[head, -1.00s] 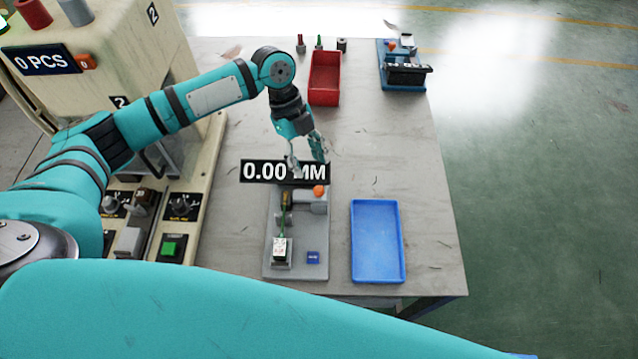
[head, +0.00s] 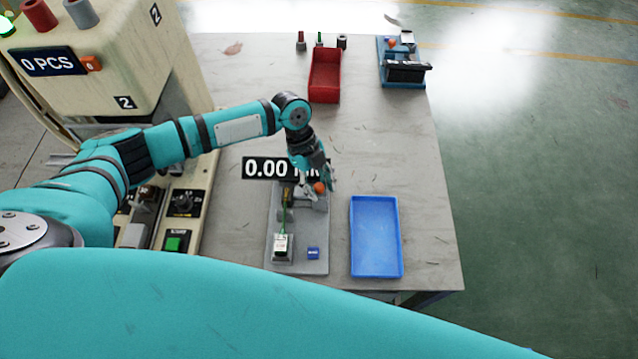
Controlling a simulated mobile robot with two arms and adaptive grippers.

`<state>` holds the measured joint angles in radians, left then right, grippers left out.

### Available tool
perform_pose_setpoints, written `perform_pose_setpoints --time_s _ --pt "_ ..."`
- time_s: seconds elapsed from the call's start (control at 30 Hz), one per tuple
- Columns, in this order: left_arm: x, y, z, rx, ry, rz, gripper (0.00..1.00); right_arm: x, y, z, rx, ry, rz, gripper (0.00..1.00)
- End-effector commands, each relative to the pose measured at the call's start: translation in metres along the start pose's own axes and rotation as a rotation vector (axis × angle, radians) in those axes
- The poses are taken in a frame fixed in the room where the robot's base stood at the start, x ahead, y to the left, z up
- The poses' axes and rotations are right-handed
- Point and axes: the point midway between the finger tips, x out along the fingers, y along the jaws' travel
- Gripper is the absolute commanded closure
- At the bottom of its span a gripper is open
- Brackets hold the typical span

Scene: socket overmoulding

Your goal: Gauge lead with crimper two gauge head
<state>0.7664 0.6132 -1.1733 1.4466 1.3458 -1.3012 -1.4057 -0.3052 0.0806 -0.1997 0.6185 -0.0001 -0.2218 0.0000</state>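The gauge is a grey plate (head: 300,262) on the table, with a black readout (head: 258,168) behind its head showing 0.00, its right end covered by my gripper. An orange knob (head: 319,187) sits at the head. A lead with a green wire (head: 283,218) lies along the plate, its upper end at a dark clamp-like part (head: 287,192) and its pale block end (head: 281,246) in a holder. My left gripper (head: 321,192) is at the knob, fingers apart on either side of it; contact is unclear. My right gripper is out of view.
A blue square button (head: 313,253) sits on the plate. An empty blue tray (head: 353,240) stands to the right. A red bin (head: 325,96) and a blue fixture (head: 402,83) are at the back. The cream machine (head: 120,70) marked 2 stands left, its counter at 0 PCS.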

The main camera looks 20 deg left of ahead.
Motion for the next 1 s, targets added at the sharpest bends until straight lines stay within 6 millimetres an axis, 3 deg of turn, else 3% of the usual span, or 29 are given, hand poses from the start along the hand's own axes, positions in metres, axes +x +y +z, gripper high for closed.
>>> perform_pose_setpoints --time_s 0.03,0.23,0.57,0.87,1.0 --pt "0.0 0.0 0.0 0.0 0.0 0.0 0.75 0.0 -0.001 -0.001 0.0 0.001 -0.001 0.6" --pt "0.0 0.0 0.0 0.0 0.0 0.0 1.0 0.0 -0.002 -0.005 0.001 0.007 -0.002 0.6" --pt "0.0 0.002 0.001 -0.002 0.0 0.002 1.0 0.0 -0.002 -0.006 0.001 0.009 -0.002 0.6" --pt "-0.011 0.032 0.029 -0.005 -0.001 0.004 1.0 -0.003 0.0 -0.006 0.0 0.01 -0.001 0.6" --pt "-0.012 0.035 0.031 0.0 -0.001 0.005 1.0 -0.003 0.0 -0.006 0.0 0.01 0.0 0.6"
